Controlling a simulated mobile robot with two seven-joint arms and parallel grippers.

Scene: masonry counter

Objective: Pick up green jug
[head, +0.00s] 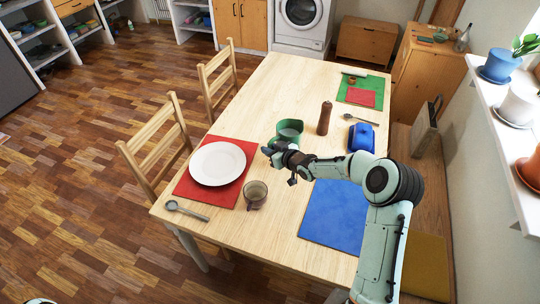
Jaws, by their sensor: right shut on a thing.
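The green jug (290,127) is near the middle of the wooden table, in the head view. My right gripper (275,149) is at the near side of the jug and is shut on it. The gripper and wrist hide part of the jug's lower side. I cannot tell whether the jug touches the table. My left gripper is not in view.
A white plate (217,163) lies on a red mat (237,188), with a brown cup (255,194) beside it. A brown pepper mill (324,118) and a blue butter dish (361,137) stand right of the jug. A blue mat (332,215) lies under my right arm.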

